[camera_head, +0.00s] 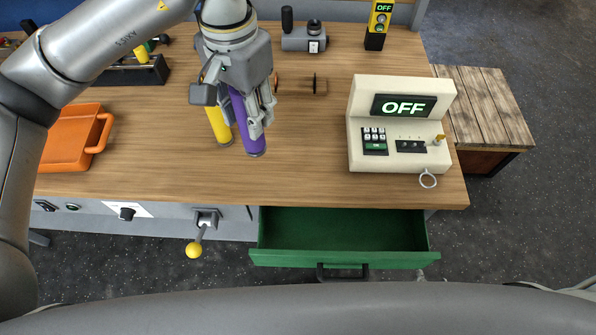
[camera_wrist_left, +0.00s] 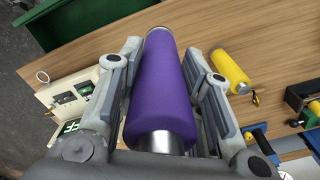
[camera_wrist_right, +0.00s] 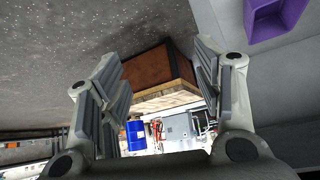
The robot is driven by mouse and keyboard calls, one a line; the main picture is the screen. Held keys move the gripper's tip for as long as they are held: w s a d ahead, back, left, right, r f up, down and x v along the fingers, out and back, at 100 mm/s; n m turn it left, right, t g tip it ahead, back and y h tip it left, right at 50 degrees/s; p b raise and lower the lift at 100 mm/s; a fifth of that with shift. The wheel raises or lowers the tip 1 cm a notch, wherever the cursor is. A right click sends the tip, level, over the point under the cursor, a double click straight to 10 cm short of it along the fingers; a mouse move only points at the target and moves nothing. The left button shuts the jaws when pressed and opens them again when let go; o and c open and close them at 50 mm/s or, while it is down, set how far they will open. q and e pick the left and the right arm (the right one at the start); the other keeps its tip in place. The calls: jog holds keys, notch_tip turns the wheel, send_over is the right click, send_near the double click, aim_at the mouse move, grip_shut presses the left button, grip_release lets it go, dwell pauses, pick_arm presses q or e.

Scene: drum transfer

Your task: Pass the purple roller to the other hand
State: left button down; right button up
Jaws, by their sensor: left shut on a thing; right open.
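The purple roller (camera_head: 245,130) hangs from my left gripper (camera_head: 243,104) above the wooden table. In the left wrist view the roller (camera_wrist_left: 160,85) lies lengthwise between the two fingers, with a metal end showing near the palm. My left gripper (camera_wrist_left: 165,95) is shut on it. My right gripper is out of the head view. In the right wrist view my right gripper (camera_wrist_right: 158,78) is open, with nothing between its fingers; the floor and a wooden-topped box show beyond.
A yellow roller (camera_head: 217,123) is on the table beside the purple one. A cream control box (camera_head: 400,160) reading OFF stands at the right. An orange tray (camera_head: 68,140) is at the left. A green drawer (camera_head: 340,258) is open at the front. A purple open container (camera_wrist_right: 272,20) shows in the right wrist view.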

jog(key=w+d+r+m+t+h, duration=0.25)
jog(key=w+d+r, duration=0.25)
jog(key=r, duration=0.5)
jog(key=w+d+r+m+t+h, duration=0.1)
jog(key=w+d+r+m+t, duration=0.35)
jog(key=r, duration=0.65)
jog(key=w+a+r+m+t, duration=0.2)
jog(key=w+r, duration=0.1)
jog(key=r, duration=0.5)
jog(key=w+a+r+m+t, duration=0.1)
jog(key=w+r+m+t, duration=0.1)
jog(key=r, duration=0.5)
jog(key=w+a+r+m+t, duration=0.2)
jog(key=w+r, duration=0.1)
jog(key=r, duration=0.5)
jog(key=m+g+y, duration=0.7)
jog(key=m+y, duration=0.2)
jog(key=y, duration=0.9)
send_near(258, 143)
jog(key=x, duration=1.2)
jog(key=shift+w+a, duration=0.15)
